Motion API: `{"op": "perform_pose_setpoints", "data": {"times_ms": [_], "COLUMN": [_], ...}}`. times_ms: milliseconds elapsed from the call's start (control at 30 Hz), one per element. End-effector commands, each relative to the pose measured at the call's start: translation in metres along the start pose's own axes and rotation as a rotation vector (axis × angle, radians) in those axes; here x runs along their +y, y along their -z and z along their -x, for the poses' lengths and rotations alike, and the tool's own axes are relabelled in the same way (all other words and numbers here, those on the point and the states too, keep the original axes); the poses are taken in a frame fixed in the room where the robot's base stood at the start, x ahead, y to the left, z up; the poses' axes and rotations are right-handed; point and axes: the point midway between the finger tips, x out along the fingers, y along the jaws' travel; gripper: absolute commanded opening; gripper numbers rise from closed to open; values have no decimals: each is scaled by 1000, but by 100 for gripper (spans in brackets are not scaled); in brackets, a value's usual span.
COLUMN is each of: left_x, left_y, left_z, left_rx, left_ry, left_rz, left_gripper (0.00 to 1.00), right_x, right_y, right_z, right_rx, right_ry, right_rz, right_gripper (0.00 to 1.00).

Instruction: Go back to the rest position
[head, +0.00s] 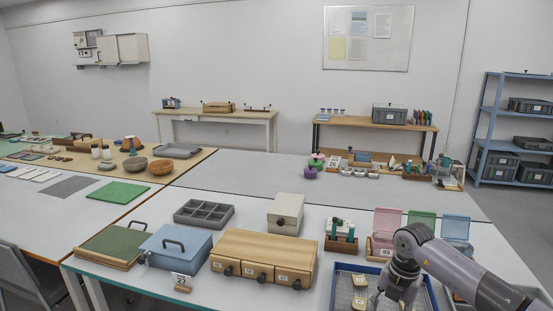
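My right arm comes in from the right edge, and my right gripper (392,297) points down over a blue-rimmed tray (334,287) at the bottom of the head view. The fingertips are small and close to the picture's lower edge, so I cannot tell whether they are open or shut, or whether they hold anything. Small tan pieces with pale labels, such as one sherd (359,281), lie in the tray left of the gripper. My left gripper is not in view.
A wooden drawer box (262,253), a blue lidded box (177,246), a grey compartment tray (204,213) and pink, green and blue bins (386,222) stand on the near table (130,286). A cream box (286,212) stands behind the drawers.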

Motion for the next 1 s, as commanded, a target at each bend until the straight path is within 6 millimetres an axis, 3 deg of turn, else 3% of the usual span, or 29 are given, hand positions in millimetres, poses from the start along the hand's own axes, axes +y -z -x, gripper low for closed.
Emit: {"op": "perform_pose_setpoints", "data": {"times_ms": [267, 467, 600, 700, 767, 833, 1000], "left_x": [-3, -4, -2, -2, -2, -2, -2], "left_y": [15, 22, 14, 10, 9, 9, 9], "left_z": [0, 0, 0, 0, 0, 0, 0], "left_rx": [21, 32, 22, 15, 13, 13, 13], "left_ry": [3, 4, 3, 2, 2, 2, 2], "left_rz": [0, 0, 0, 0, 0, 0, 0], "left_gripper": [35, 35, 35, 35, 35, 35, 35], "right_x": [34, 77, 111, 126, 122, 101, 21], "right_y": [39, 84, 115, 121, 115, 104, 100], "right_z": [-40, -78, -108, -140, -166, -209, -309], "right_rx": [174, 370, 525, 599, 601, 563, 409], "right_ry": [-170, -418, -688, -916, -1028, -1108, -1092], "right_rz": [34, 11, -116, -340, -525, -773, -1246], "right_gripper": [49, 49, 49, 49, 49, 49, 49]}}
